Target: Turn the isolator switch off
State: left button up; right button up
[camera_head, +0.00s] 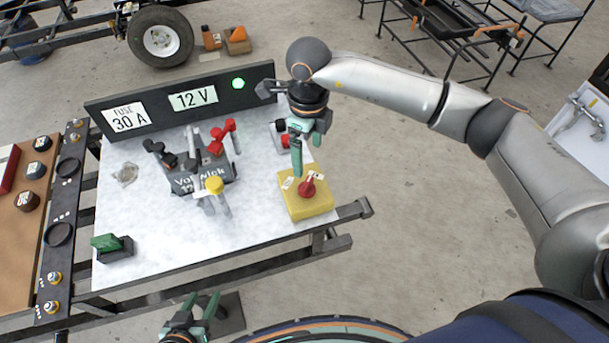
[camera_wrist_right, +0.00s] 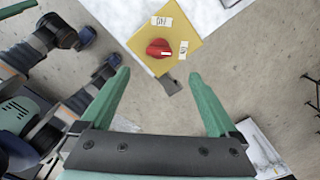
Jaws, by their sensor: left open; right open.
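The isolator switch is a yellow box (camera_head: 305,206) with a red knob (camera_head: 308,188) on top, at the front right corner of the white-topped bench. In the right wrist view the knob (camera_wrist_right: 160,47) lies beyond my fingertips, with two small white labels beside it. Their text is too small to read surely. My right gripper (camera_head: 298,172) points down just behind and above the knob. My left gripper (camera_head: 208,302) is open and empty, low in front of the bench.
A dark battery (camera_head: 205,181) with red and black clamps stands mid-bench. A back panel (camera_head: 160,117) carries "FUSE 30 A" and "12 V" signs and a lit green lamp (camera_head: 238,84). A green block (camera_head: 106,243) in a dark holder sits at the front left.

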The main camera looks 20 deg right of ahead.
aim_at(307, 182)
notch_tip(307, 182, down, 10)
jog(key=shift+f, duration=0.2)
jog(key=shift+c, duration=1.4)
jog(key=c, duration=1.1)
